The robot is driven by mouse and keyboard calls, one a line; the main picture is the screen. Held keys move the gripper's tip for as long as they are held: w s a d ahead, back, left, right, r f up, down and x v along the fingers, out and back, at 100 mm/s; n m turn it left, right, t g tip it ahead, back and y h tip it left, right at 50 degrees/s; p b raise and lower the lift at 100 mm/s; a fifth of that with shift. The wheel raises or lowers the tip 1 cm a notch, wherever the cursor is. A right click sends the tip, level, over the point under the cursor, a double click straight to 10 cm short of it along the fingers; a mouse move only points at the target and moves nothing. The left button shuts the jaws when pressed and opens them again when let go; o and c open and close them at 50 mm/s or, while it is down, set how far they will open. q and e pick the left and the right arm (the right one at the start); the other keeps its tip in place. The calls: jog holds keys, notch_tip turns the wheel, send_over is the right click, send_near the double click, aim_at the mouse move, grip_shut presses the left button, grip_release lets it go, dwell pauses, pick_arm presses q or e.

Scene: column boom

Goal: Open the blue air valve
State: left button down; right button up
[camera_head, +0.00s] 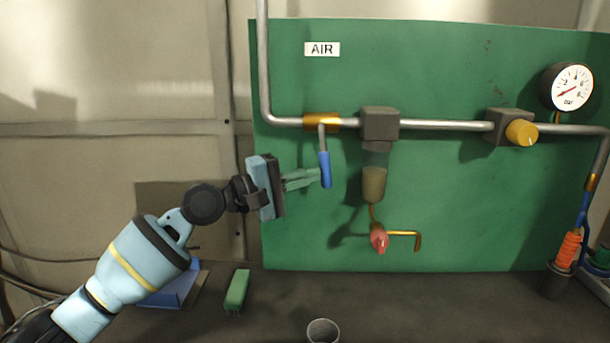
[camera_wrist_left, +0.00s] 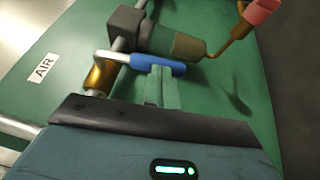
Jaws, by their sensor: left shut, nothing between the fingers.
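The blue air valve handle (camera_head: 325,170) hangs straight down from a brass valve body (camera_head: 322,122) on the grey pipe, so it stands across the pipe. My left gripper (camera_head: 318,174) comes in from the left, with its green fingers shut and empty. The fingertips are at the left side of the blue handle's lower part. In the left wrist view the closed fingers (camera_wrist_left: 160,84) reach the blue handle (camera_wrist_left: 158,64), touching or very near it; I cannot tell which. My right gripper is not in view.
The green board carries an AIR label (camera_head: 322,49), a filter bowl (camera_head: 374,183), a red drain knob (camera_head: 379,237), a yellow regulator knob (camera_head: 521,133) and a gauge (camera_head: 567,87). A green brush (camera_head: 237,290) and a cup (camera_head: 323,331) are on the dark bench (camera_head: 420,300).

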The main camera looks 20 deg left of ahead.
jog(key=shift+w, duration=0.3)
pick_arm(q)
jog(key=shift+d+f, duration=0.1)
jog(key=shift+f, duration=0.05)
